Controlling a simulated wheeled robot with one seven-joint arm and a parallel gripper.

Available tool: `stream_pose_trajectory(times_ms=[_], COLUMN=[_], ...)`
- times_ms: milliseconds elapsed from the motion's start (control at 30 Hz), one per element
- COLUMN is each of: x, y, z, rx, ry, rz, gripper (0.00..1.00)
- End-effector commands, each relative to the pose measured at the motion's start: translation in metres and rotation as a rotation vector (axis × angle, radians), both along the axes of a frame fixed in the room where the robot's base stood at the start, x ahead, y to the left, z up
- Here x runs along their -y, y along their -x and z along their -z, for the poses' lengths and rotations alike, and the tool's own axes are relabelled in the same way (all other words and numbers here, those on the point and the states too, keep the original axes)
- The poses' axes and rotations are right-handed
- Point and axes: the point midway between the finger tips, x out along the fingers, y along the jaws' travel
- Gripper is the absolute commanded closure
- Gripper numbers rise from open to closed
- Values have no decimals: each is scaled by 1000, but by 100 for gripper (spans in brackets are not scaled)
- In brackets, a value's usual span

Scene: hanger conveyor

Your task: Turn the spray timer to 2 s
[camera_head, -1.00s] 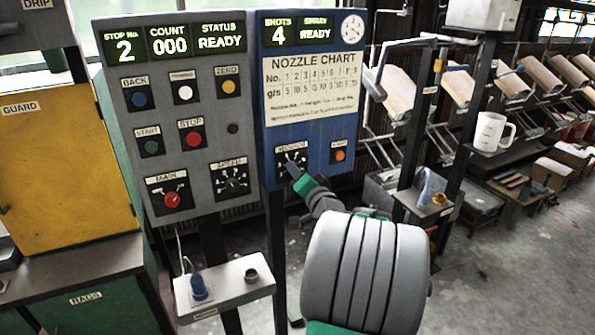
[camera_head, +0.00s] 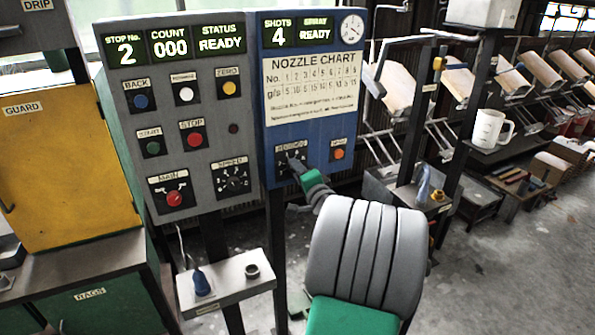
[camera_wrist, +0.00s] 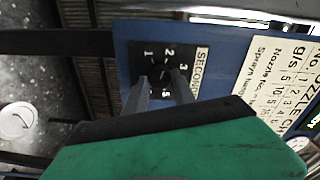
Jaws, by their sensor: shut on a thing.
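The spray timer is a black dial plate (camera_head: 279,170) low on the blue panel, at the left. In the wrist view the same dial plate (camera_wrist: 138,72) bears white numbers, with 1, 2, 3 and 5 legible, and the label reads "SECONDS". My gripper (camera_head: 296,164) is at the dial's centre. In the wrist view its two grey fingers (camera_wrist: 160,82) come in from below and are shut on the knob. The fingers hide most of the knob and its pointer, so I cannot tell which number it marks.
An orange button (camera_head: 339,154) sits right of the dial, below the nozzle chart (camera_head: 312,85). The blue panel's display reads SHOTS 4, SPRAY READY. The grey panel (camera_head: 215,120) with several buttons stands left. A white mug (camera_head: 487,129) is at right.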

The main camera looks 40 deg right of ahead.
Motion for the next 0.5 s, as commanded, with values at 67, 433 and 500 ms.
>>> stream_pose_trajectory(times_ms=[67, 433, 500], x=[0, 0, 0], y=[0, 0, 0], z=[0, 0, 0], rx=[0, 0, 0], ry=[0, 1, 1], rz=[0, 0, 0], gripper=[100, 49, 47])
